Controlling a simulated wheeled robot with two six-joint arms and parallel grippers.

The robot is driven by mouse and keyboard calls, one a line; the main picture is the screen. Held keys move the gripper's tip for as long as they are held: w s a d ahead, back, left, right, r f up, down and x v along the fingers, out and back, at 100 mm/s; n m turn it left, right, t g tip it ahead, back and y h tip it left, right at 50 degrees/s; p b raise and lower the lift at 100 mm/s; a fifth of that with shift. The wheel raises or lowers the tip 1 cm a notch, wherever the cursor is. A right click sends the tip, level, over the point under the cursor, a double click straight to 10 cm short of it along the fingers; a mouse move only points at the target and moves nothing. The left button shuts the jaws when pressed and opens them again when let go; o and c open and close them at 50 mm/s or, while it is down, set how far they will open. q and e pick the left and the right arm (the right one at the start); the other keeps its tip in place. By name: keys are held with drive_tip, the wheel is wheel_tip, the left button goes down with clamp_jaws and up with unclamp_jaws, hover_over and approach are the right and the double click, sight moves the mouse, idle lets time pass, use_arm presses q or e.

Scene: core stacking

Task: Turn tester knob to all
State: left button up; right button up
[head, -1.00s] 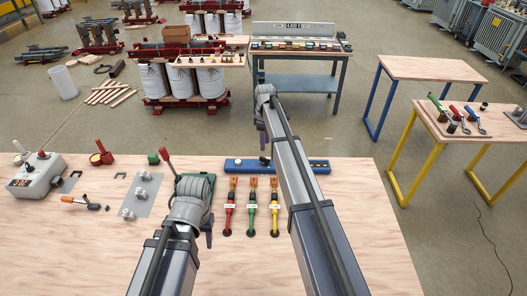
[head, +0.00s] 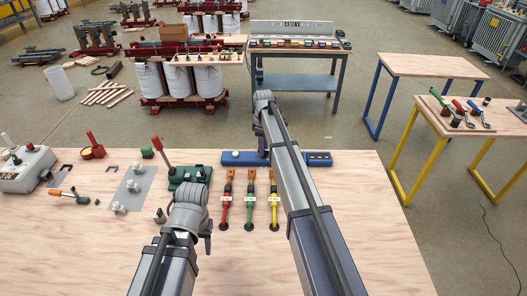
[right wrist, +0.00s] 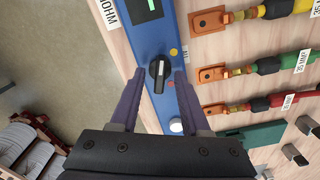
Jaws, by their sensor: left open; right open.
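The tester is a long blue box (head: 318,159) at the back of the near table. In the right wrist view its blue face (right wrist: 150,38) carries a black round knob (right wrist: 158,72) with a light pointer line, near a yellow and a red dot. My right gripper (right wrist: 159,76) is open, with one finger on each side of the knob. I cannot tell whether the fingers touch it. In the head view my right arm hides the knob. My left arm's end (head: 190,205) is over the table left of the cables; its fingers are not clearly visible.
Red, green and yellow cables (head: 250,200) lie in front of the tester. A green fixture with a red lever (head: 187,173) stands to their left. A grey-white control box (head: 25,170) is at the far left. The table's right side is bare.

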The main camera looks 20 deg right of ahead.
clamp_jaws()
idle(0.3)
idle(0.3)
